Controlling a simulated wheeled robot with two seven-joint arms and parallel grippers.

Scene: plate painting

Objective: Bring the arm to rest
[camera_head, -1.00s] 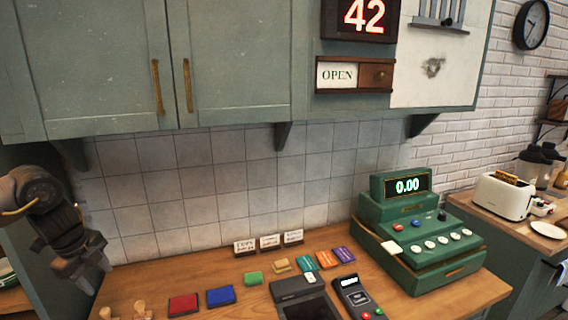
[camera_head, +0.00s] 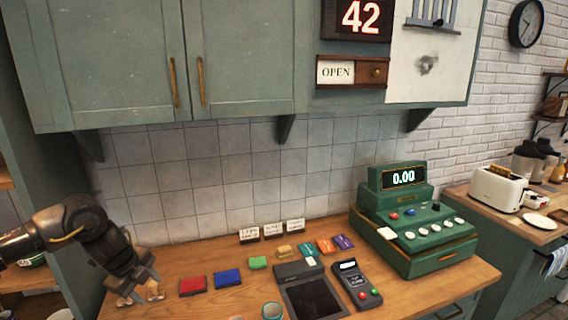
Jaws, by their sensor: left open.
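My left arm comes in from the left edge. My left gripper (camera_head: 139,287) is at the left end of the wooden counter (camera_head: 225,301), pointing down and open. Wooden-handled pieces (camera_head: 154,293) show right by its fingertips; I cannot tell whether the fingers touch them. Nothing is seen held between the fingers. My right gripper is not in view.
A red pad (camera_head: 192,286) and a blue pad (camera_head: 228,278) lie right of my gripper. Further right are a black tray (camera_head: 311,297), a card terminal (camera_head: 357,284) and a green cash register (camera_head: 420,225). Green cupboards (camera_head: 245,60) hang above the counter.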

